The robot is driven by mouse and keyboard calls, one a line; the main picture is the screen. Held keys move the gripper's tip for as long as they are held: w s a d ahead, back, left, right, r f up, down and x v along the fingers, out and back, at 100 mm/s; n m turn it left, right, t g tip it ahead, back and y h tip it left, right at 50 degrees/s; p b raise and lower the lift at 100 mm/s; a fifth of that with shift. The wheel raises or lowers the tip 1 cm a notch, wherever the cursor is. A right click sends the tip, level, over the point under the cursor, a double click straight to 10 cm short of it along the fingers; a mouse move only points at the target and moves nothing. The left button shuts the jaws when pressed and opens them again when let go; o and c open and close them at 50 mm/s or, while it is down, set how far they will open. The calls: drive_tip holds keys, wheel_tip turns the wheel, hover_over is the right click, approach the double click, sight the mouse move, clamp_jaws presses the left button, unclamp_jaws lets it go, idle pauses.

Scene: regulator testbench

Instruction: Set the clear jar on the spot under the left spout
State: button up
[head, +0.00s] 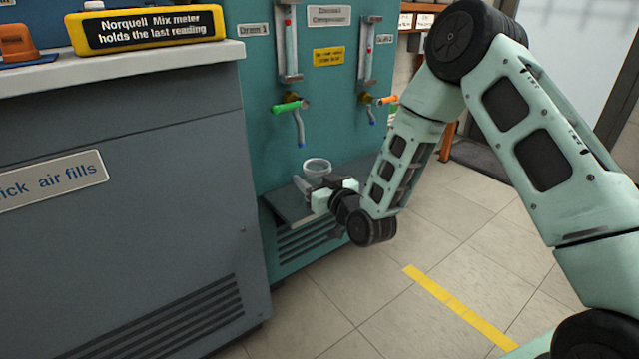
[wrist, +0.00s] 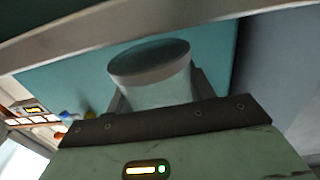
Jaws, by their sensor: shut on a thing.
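The clear jar (head: 317,166) shows in the head view as a round rim above my gripper (head: 318,183). My gripper is shut on the jar, just above or at the teal bench's low shelf (head: 284,204); I cannot tell if the jar touches the shelf. In the wrist view the jar (wrist: 158,80) stands between the fingers, its wide round end toward the camera's top. The left spout (head: 300,130), with a green handle (head: 288,106), hangs above and slightly left of the jar. The spot under it is hidden or not distinguishable.
A right spout (head: 371,112) with an orange handle (head: 388,100) is further along the teal panel (head: 262,70). A grey cabinet (head: 130,220) stands close on the left. The tiled floor with a yellow line (head: 455,305) is open on the right.

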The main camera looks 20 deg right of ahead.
drive_tip(key=shift+x, duration=1.15)
drive_tip(key=shift+w+a+f+b, duration=0.15)
drive_tip(key=shift+w, duration=0.3)
drive_tip(key=shift+w+a+f+b, duration=0.2)
drive_tip(key=shift+w, duration=0.3)
drive_tip(key=shift+w+a+f+b, duration=0.15)
drive_tip(key=shift+w, duration=0.3)
drive_tip(key=shift+f, duration=0.35)
drive_tip(key=o, duration=1.1)
drive_tip(key=shift+s, duration=0.15)
drive_tip(key=p+v, duration=0.5)
drive_tip(key=v, duration=1.2)
drive_tip(key=shift+s, duration=0.1)
